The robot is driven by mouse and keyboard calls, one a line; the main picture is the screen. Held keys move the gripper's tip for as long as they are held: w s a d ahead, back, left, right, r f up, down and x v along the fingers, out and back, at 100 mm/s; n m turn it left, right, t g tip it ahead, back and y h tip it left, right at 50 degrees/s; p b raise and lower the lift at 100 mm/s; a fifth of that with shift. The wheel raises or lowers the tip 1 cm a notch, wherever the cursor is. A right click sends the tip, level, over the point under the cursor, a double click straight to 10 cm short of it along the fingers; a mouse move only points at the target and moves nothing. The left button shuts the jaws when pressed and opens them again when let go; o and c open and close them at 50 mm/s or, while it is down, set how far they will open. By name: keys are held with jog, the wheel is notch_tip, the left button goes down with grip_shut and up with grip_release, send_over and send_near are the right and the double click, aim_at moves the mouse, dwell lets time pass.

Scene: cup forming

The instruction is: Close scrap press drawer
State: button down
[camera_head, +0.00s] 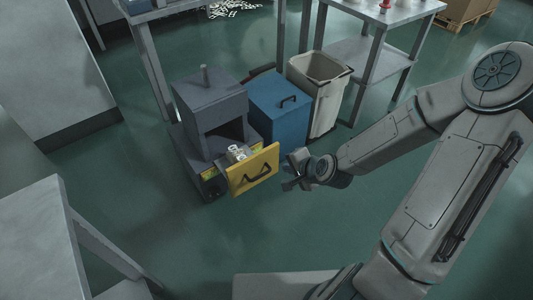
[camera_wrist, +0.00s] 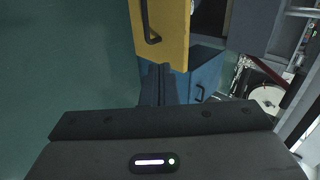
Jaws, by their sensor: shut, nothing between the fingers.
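The scrap press (camera_head: 210,115) is a dark grey machine on the floor. Its drawer has a yellow front (camera_head: 254,170) with a black handle (camera_head: 257,174), and it stands out from the press body. Pale scrap pieces (camera_head: 237,153) show in the drawer behind the front. My gripper (camera_head: 290,178) is shut and empty, just right of the yellow front. In the wrist view, my fingers (camera_wrist: 158,80) point at the lower part of the yellow front (camera_wrist: 165,30); I cannot tell if they touch it.
A grey table (camera_head: 375,55) stands behind at the right. A grey table corner (camera_head: 40,230) is at lower left. The green floor (camera_head: 200,245) in front is clear.

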jog(key=b, duration=0.6)
send_near(262, 155)
jog(key=shift+s+x, duration=0.2)
jog(key=shift+x, duration=2.85)
jog(key=shift+w+f, duration=0.15)
